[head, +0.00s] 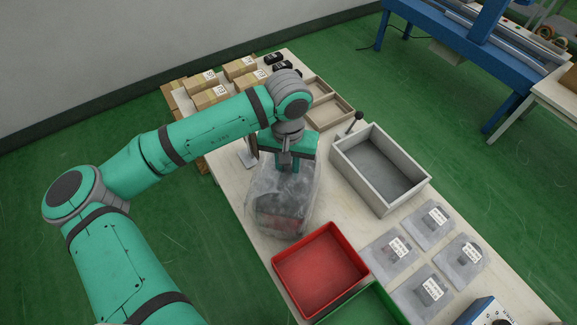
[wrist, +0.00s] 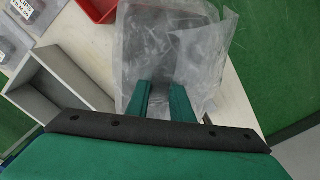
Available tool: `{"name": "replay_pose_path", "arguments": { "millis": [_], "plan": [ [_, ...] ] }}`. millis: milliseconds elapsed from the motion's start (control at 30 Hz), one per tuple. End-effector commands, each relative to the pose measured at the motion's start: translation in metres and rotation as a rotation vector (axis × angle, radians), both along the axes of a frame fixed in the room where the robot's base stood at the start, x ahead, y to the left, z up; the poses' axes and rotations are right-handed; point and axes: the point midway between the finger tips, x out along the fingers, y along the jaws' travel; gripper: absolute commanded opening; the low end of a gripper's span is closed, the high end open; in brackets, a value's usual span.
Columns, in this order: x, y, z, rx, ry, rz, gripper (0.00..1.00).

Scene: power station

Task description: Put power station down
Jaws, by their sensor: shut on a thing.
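A large clear plastic bag (head: 283,205) hangs below my gripper (head: 288,163), with a dark, partly reddish shape visible through its lower part. I take this bagged thing as the power station; its details are blurred by the plastic. In the wrist view, my gripper (wrist: 161,100) has its two green fingers on the near end of the bag (wrist: 165,45), shut on it with plastic between them. The bag is over the pale table, just behind the red bin. I cannot tell whether its bottom touches the tabletop.
A grey open box (head: 380,168) is to the right. Several labelled clear bags (head: 428,255) cover the table's right part. Cardboard boxes (head: 208,96) stand at the back left.

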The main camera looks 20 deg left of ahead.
Motion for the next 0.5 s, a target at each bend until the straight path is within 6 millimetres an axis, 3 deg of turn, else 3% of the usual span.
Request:
{"name": "replay_pose_path", "arguments": {
  "millis": [200,233,300,500],
  "plan": [
    [0.0008,0.0002,-0.0006,-0.001,-0.004,0.001,0.00],
    [0.0000,0.0000,-0.0027,-0.001,0.000,0.001,0.23],
    [0.0000,0.0001,-0.0024,0.000,0.000,0.001,0.39],
    [0.0000,0.0002,-0.0023,0.000,0.000,0.001,0.39]
  ]
}}
